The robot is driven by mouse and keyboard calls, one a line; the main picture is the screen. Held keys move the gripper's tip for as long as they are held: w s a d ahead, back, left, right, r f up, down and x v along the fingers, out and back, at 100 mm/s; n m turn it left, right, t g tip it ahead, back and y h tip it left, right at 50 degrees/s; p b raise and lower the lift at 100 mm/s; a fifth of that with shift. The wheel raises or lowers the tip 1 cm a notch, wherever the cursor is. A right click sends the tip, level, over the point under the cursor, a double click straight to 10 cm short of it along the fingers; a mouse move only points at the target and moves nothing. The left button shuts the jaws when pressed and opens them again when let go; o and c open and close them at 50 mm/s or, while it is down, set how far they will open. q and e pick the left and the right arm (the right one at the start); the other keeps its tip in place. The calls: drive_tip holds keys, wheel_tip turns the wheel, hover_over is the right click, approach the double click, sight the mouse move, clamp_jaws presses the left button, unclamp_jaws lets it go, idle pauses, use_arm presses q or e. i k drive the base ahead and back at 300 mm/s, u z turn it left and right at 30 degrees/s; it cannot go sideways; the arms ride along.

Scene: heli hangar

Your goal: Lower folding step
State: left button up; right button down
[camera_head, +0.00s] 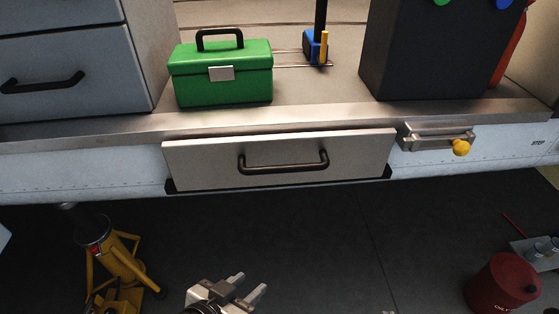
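The folding step (220,165) looks like a pale grey panel with a black bar handle (283,164). It sits upright against the white side of the aircraft, just under the metal door sill. A latch with a yellow knob (461,148) is to the right of the panel. My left gripper (250,286) is at the bottom of the view, below the panel and well apart from it. Its two fingers are spread with nothing between them. My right gripper is not in view.
A green toolbox (222,85) and a dark box (420,55) stand on the cabin floor above the sill. A yellow jack (118,262) stands at lower left, a red drum (500,285) at lower right. The dark floor between them looks clear.

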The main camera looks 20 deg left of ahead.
sight(316, 156)
drive_tip(key=z, duration=1.9)
drive_tip(key=k, duration=0.95)
drive_tip(key=u, duration=1.85)
drive_tip(key=i, duration=0.55)
drive_tip(key=u, duration=0.05)
